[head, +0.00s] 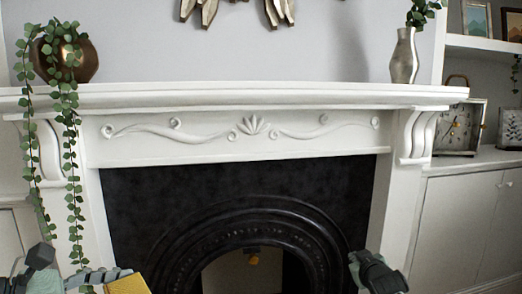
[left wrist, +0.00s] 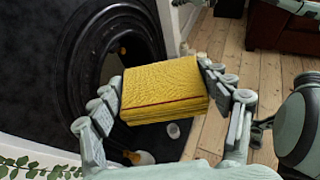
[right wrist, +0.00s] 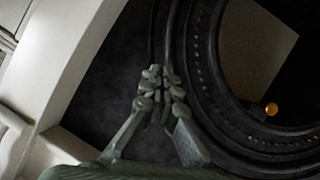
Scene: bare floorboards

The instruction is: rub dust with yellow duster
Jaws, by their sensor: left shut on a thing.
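The yellow duster (left wrist: 163,88) is a thick folded cloth. My left gripper (left wrist: 160,76) is shut on it, with a finger on either side. In the head view the duster (head: 128,285) shows only at the bottom edge, low and left, in front of the fireplace. My right gripper (head: 363,261) is at the lower right of the head view, in front of the fireplace's right side. In the right wrist view its fingertips (right wrist: 160,75) are together with nothing between them. I cannot make out any dust in these views.
A white mantelpiece (head: 250,97) spans above the black fireplace (head: 240,183). A brass pot (head: 78,62) with a trailing plant stands at its left end, a silver vase (head: 404,58) at its right. The shelf between is clear. A clock (head: 459,128) stands on the right cabinet.

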